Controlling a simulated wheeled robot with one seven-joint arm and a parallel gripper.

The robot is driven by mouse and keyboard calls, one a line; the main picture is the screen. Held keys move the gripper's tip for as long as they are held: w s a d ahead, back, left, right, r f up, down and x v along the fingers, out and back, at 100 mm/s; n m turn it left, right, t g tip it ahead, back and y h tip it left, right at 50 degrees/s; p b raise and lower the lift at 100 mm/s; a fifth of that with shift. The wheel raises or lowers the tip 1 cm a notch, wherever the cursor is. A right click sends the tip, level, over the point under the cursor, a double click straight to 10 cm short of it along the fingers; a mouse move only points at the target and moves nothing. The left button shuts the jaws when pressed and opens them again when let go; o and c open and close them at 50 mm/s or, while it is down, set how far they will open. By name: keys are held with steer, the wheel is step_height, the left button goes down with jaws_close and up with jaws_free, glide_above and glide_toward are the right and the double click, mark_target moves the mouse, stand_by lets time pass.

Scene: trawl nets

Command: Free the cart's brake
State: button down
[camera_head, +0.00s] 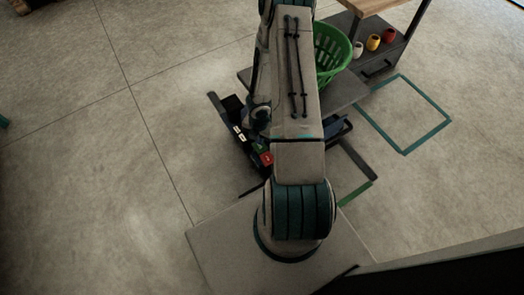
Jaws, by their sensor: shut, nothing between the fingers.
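The cart has a flat grey deck (345,95) and stands partly under my arm in the head view. A dark bar runs along its near left side, carrying small white labels (239,133), a small green piece (259,147) and a red piece (266,158). These coloured pieces may belong to the brake, but its setting cannot be read. My arm covers the middle of the cart. My forearm comes down to a wrist just above the dark bar. My gripper's fingers do not show, and any contact with the cart is hidden.
A green basket (331,52) stands on the deck.

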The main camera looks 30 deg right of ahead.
steer(key=shift+f+b, duration=0.85)
steer(key=shift+b, duration=0.1)
stand_by(0.6)
steer(key=shift+r, duration=0.15)
step_height(320, 180, up, 7)
steer(key=p, duration=0.6)
stand_by(0.5)
